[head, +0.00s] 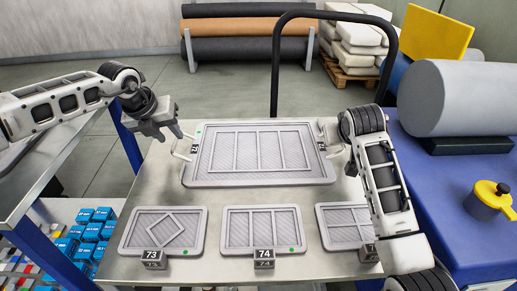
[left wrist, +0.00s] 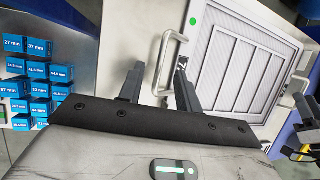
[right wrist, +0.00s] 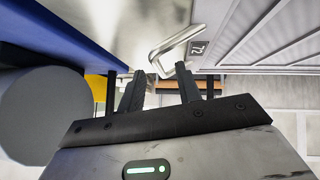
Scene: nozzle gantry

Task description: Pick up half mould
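The large grey half mould (head: 258,178) lies flat on the metal cart top, with ribs, a green dot and a wire handle at each end. It also shows in the left wrist view (left wrist: 198,75). My left gripper (head: 178,136) is open at the left handle (left wrist: 168,62), which stands between its fingers, nearer the right one; contact is unclear. My right gripper (right wrist: 158,82) is open near the right handle (right wrist: 176,50), which lies just ahead of its fingertips. In the head view my right arm partly hides that gripper. A tag reading 72 (right wrist: 197,48) sits beside the right handle.
Smaller panels tagged 73 (head: 153,258) and 74 (head: 264,257), and a third (head: 342,222) partly behind my right arm, lie along the near edge. A black cart rail (head: 277,60) rises behind. A blue bench (head: 440,180) with a grey roll (head: 460,98) stands right.

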